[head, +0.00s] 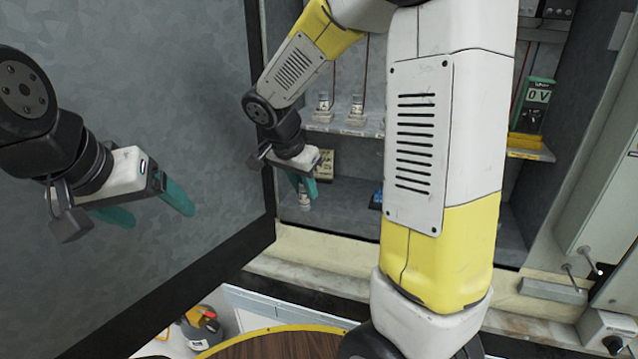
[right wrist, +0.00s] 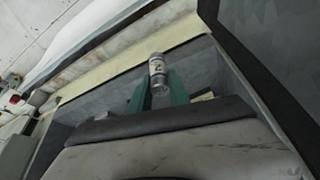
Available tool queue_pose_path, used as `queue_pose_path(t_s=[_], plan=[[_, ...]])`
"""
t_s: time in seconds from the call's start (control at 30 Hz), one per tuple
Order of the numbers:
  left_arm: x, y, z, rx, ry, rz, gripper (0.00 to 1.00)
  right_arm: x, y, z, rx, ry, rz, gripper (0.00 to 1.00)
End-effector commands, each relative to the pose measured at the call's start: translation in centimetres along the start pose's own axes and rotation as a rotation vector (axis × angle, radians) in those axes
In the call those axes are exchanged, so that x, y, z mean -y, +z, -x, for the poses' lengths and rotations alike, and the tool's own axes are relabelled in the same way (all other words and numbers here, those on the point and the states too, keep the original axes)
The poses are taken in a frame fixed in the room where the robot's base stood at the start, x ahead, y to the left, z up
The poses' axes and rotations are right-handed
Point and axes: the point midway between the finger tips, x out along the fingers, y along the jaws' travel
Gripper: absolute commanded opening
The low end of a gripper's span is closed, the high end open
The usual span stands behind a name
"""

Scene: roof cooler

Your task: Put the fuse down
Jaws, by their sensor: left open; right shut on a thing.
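The fuse (head: 304,202), a small pale cylinder with metal ends, is held low inside the open cabinet. My right gripper (head: 305,186) is shut on it with green fingers. The right wrist view shows the fuse (right wrist: 158,68) sticking out past the fingertips (right wrist: 158,88). It appears clear of the cabinet floor (head: 345,222), though the head view does not settle the gap. My left gripper (head: 150,206) is open and empty in front of the grey door panel at the left.
Other fuses (head: 323,104) stand in holders on the cabinet shelf (head: 343,129). A green meter (head: 539,95) reading 0 V is at the right. A blue item (head: 376,196) lies on the cabinet floor. My right arm hides the cabinet's middle. A round brown tabletop (head: 275,346) is below.

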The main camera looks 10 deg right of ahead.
Motion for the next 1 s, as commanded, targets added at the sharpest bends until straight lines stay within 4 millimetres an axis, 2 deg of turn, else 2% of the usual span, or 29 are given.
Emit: queue_pose_path(t_s=[0.03, 0.13, 0.23, 0.33, 0.47, 0.7, 0.8, 1.0], plan=[[0.0, 0.0, 0.0, 0.000, 0.000, 0.000, 0.80, 0.5, 1.8, -1.1, 0.002, -0.002, 0.024, 0.00], [0.0, 0.0, 0.0, 0.000, 0.000, 0.000, 0.80, 1.1, 4.1, -2.4, 0.001, -0.015, 0.047, 0.00], [0.0, 0.0, 0.0, 0.000, 0.000, 0.000, 0.80, 1.3, 5.4, -3.2, -0.001, -0.022, 0.058, 0.00], [0.0, 0.0, 0.0, 0.000, 0.000, 0.000, 0.80, 1.5, 5.3, -3.8, 0.000, -0.026, 0.058, 0.00], [0.0, 0.0, 0.0, 0.000, 0.000, 0.000, 0.80, 1.6, 2.9, -4.9, -0.001, -0.023, 0.053, 0.00], [0.0, 0.0, 0.0, 0.000, 0.000, 0.000, 0.80, 2.0, -3.2, -7.4, -0.002, -0.024, 0.053, 0.00], [0.0, 0.0, 0.0, 0.000, 0.000, 0.000, 0.80, 2.1, -5.1, -8.2, -0.001, -0.025, 0.055, 0.00], [0.0, 0.0, 0.0, 0.000, 0.000, 0.000, 0.80, 2.4, -6.9, -8.8, -0.001, -0.026, 0.060, 0.00]])
